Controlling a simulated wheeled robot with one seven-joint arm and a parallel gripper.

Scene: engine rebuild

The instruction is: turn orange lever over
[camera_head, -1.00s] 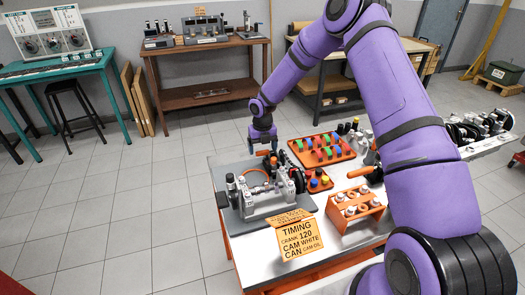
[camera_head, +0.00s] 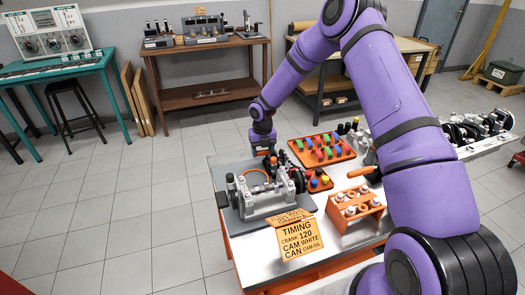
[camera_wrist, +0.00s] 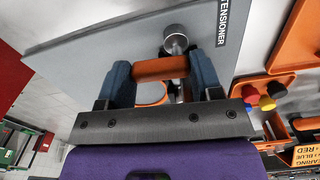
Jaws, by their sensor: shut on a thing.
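The orange lever (camera_wrist: 160,69) shows in the wrist view as a short orange bar lying crosswise between the two blue fingers. My gripper (camera_wrist: 160,66) is shut on it, with one finger at each end. A round metal knob stands just beyond the lever, near a plate edge labelled TENSIONER. In the head view my gripper (camera_head: 264,150) is at the far side of the grey engine block (camera_head: 266,194), low over the bench. The lever is mostly hidden there by the gripper and nearby parts.
An orange tray of coloured pieces (camera_head: 322,148) stands right of my gripper. A small holder with coloured caps (camera_head: 318,182) and an orange rack (camera_head: 354,203) stand nearer. A TIMING sign (camera_head: 299,240) is at the front. Open floor lies left of the bench.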

